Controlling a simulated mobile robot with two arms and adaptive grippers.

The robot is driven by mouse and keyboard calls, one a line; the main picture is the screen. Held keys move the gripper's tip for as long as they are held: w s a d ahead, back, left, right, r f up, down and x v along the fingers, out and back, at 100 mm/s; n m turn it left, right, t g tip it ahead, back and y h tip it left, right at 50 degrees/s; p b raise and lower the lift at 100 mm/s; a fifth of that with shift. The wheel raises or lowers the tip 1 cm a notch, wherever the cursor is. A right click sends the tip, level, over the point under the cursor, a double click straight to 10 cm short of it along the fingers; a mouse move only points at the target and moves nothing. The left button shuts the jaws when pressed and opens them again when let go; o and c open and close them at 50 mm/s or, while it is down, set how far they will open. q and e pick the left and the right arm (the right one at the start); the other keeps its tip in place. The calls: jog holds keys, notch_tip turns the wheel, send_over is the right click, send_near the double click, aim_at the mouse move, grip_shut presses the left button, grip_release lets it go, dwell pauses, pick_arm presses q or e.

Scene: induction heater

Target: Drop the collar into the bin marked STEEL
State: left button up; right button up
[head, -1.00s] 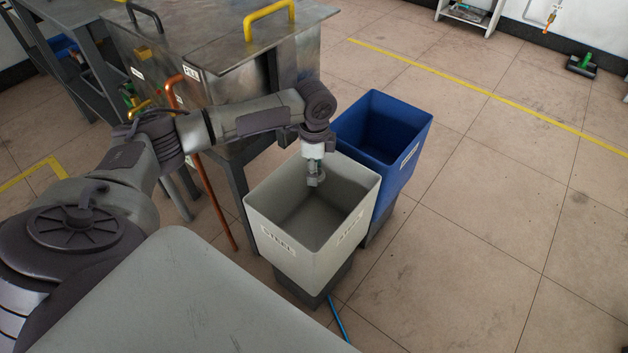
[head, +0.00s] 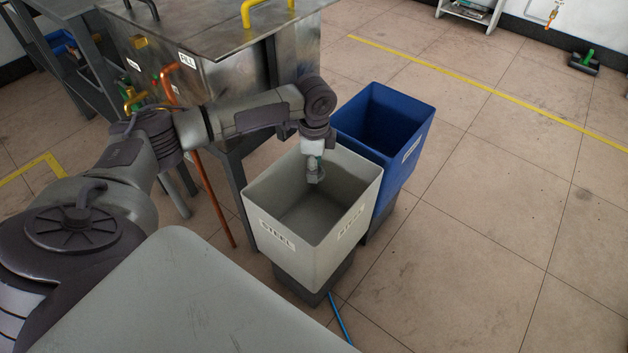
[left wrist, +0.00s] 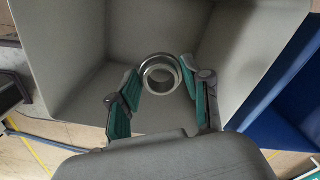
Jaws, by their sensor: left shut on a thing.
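The collar (left wrist: 150,62) is a shiny metal ring between the green-padded fingers of my left gripper (left wrist: 160,80) in the left wrist view. My left gripper is shut on it. In the head view my left gripper (head: 315,176) points down into the mouth of the light grey bin labelled STEEL (head: 291,249). The same grey bin (left wrist: 245,55) surrounds the fingers in the left wrist view, with its floor beyond the collar. The collar is too small to make out clearly in the head view. My right gripper is not in view.
A blue bin (head: 405,160) stands right behind the grey bin. A metal tank (head: 230,82) with a yellow-handled lid stands behind my left arm. An orange-brown pipe (head: 212,200) runs down beside it.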

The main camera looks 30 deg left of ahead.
pick_arm(q)
jog(key=o, duration=1.3)
jog(key=shift+o, duration=0.2)
jog(key=shift+r, duration=0.1)
notch_tip(320, 180, up, 12)
